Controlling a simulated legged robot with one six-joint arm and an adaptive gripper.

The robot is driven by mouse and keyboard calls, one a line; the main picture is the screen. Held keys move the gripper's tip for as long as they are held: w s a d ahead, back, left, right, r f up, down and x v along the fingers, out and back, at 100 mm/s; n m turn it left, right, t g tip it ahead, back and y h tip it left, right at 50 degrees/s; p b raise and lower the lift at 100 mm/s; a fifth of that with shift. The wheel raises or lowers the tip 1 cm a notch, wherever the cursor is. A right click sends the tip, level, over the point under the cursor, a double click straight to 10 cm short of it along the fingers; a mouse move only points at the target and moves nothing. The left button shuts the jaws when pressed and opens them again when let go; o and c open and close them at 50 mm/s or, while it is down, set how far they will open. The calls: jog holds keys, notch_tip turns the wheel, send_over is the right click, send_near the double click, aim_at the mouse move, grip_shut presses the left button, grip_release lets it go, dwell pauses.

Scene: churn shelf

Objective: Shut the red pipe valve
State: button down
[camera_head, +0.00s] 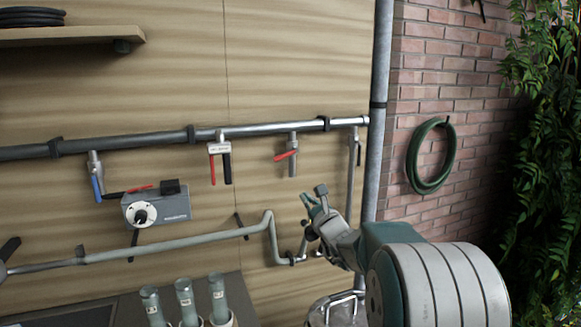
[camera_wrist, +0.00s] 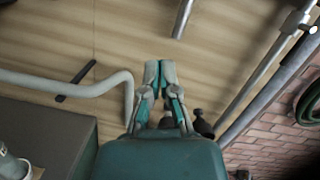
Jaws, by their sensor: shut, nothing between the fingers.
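A small valve with a red lever (camera_head: 286,155) hangs from the horizontal pipe in the head view. Its lever lies across the metal outlet, tilted slightly. Left of it, another valve has a red handle (camera_head: 212,168) hanging straight down beside a dark one. My gripper (camera_head: 314,199) is below and slightly right of the small red-lever valve, apart from it. In the wrist view my gripper (camera_wrist: 160,66) is shut and empty, its fingers pointing up the picture. A metal pipe end (camera_wrist: 183,18) shows above the fingertips there; no red lever is visible in that view.
A blue-handled valve (camera_head: 96,187) and a grey box (camera_head: 158,206) are at left. A bent pipe (camera_head: 180,245) runs below. A vertical pipe (camera_head: 378,100) stands right of the valves, beside a brick wall with a green hose (camera_head: 412,165). Bottles (camera_head: 186,298) stand at lower left.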

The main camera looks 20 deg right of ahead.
send_near(285, 155)
jog(key=w+f, duration=0.4)
jog(key=w, duration=0.2)
jog(key=r, duration=0.1)
jog(key=w+a+r, duration=0.1)
jog(key=w+r, duration=0.1)
jog(key=shift+a+r, duration=0.1)
jog(key=shift+a, duration=0.2)
jog(key=shift+s+d, duration=0.1)
